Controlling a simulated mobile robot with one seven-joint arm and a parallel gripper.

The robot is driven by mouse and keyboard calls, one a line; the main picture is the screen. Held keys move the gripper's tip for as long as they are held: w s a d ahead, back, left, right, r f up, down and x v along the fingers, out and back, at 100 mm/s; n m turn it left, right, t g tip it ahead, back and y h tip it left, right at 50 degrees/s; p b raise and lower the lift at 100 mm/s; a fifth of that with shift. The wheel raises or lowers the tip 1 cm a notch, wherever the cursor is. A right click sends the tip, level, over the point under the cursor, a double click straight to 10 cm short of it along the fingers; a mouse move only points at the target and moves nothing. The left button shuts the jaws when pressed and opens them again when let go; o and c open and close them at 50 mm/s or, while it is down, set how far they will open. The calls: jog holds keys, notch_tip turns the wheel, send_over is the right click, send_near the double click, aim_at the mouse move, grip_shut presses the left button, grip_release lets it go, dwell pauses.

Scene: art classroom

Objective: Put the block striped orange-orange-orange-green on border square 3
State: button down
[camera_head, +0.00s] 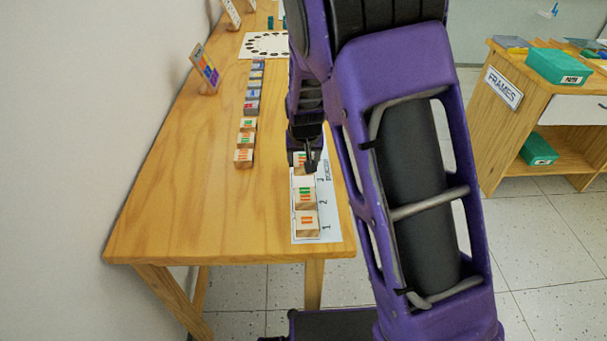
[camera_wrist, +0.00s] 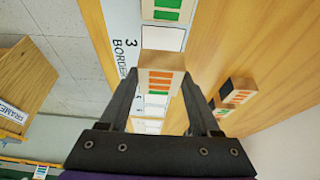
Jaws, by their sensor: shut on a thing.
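In the head view my gripper (camera_head: 304,160) is over the white border strip (camera_head: 329,228), near the label 3, with the held block (camera_head: 299,168) partly hidden by the fingers. In the wrist view an empty white square (camera_wrist: 163,38) beside the printed 3 shows just past the block. I cannot tell whether the block touches the strip. Blocks stand on square 2 (camera_head: 305,197) and square 1 (camera_head: 307,224).
Striped blocks (camera_head: 243,158) stand in a row left of the strip, with several more blocks (camera_head: 253,93) behind. A small colored card stand (camera_head: 206,68) is at the wall side. The table's front left is clear. A frames cabinet (camera_head: 500,120) stands right.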

jog(key=shift+f+b, duration=0.35)
jog(key=shift+f, duration=1.6)
jog(key=shift+f, duration=0.2)
jog(key=shift+c, duration=0.5)
grip_release()
jog(key=shift+r, duration=0.35)
jog(key=p+v, duration=0.2)
jog(key=v, duration=0.9)
jog(key=shift+s+r, duration=0.25)
jog(key=shift+r, duration=0.05)
jog(key=shift+w, duration=0.1)
